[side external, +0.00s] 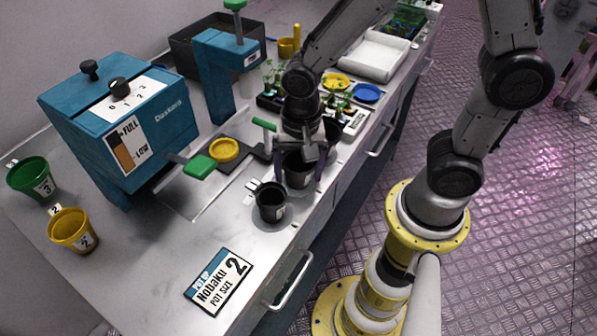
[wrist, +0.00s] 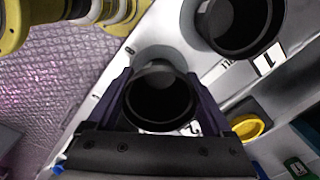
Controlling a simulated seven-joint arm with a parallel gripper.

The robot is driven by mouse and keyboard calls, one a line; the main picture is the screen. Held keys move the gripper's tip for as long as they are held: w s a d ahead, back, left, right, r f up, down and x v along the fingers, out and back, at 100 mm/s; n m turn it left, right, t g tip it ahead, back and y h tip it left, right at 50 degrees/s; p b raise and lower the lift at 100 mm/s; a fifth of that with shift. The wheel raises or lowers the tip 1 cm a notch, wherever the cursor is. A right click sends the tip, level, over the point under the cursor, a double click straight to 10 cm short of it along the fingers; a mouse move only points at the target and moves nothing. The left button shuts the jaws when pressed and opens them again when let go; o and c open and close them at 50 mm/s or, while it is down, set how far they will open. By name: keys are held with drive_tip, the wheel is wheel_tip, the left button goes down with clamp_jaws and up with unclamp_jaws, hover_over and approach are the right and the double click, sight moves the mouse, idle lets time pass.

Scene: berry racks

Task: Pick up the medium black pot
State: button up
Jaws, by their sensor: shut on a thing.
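My gripper (side external: 302,180) is shut on a black pot (side external: 297,168), its purple fingers on opposite sides of it. In the wrist view the held black pot (wrist: 160,97) sits upright between the fingers, a label partly showing a 2 beside it. Whether its base touches the bench cannot be told. A second black pot (side external: 270,204) with a white label stands just in front of it in the side view. In the wrist view this other pot (wrist: 236,24) is at the upper right, near a label reading 1. A further dark pot (side external: 333,130) shows partly behind my gripper.
A card (side external: 218,281) reading "Nobaku pot size 2" lies on the bench. A blue Daskard box (side external: 150,125), a yellow dish (side external: 223,150), a green pot (side external: 30,177) and a yellow pot (side external: 73,231) stand left. Seedlings and a white tray (side external: 370,55) are farther back.

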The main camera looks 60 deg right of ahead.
drive_tip(key=shift+r, duration=0.1)
drive_tip(key=shift+r, duration=0.55)
drive_tip(key=s+d+r, duration=0.4)
drive_tip(key=s+r, duration=0.8)
drive_tip(key=s, duration=0.1)
drive_tip(key=w+a+r, duration=0.2)
drive_tip(key=w+r, duration=0.1)
drive_tip(key=w, duration=0.6)
drive_tip(key=w+a+r, duration=0.3)
drive_tip(key=w+r, duration=0.1)
drive_tip(key=w, duration=0.5)
drive_tip(key=w+a+f, duration=0.2)
drive_tip(key=w+f, duration=0.6)
drive_tip(key=w, duration=0.5)
drive_tip(key=shift+g, duration=0.3)
drive_tip(key=shift+d+f, duration=0.15)
drive_tip(key=shift+f, duration=2.15)
drive_tip(key=shift+d+f, duration=0.1)
drive_tip(key=shift+f, duration=2.15)
